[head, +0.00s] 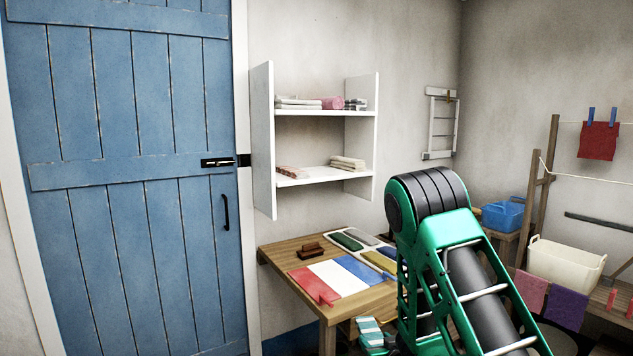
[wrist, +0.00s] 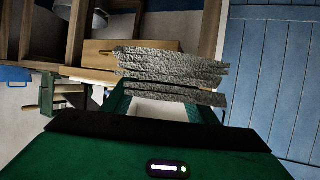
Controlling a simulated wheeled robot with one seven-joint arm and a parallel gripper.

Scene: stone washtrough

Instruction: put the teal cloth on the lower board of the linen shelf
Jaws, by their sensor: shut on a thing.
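The linen shelf (head: 262,140) is a white open unit on the wall right of the blue door. Its lower board (head: 318,178) holds a small pinkish stack at left and a beige folded stack at right, with bare board between. A teal-and-white striped bundle (head: 370,332), which looks like the teal cloth, shows low beside my arm, below the shelf. In the wrist view a layered, greyish-looking bundle (wrist: 172,72) sits at the tips of my gripper (wrist: 168,100), which is shut on it. My arm hides most of the gripper in the head view.
A wooden table (head: 275,262) with a red, white and blue panel and a tray of coloured pieces stands under the shelf. The upper board (head: 322,112) carries folded linens and a pink roll. At right are a blue basket (head: 503,214) and a cream tub (head: 565,262).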

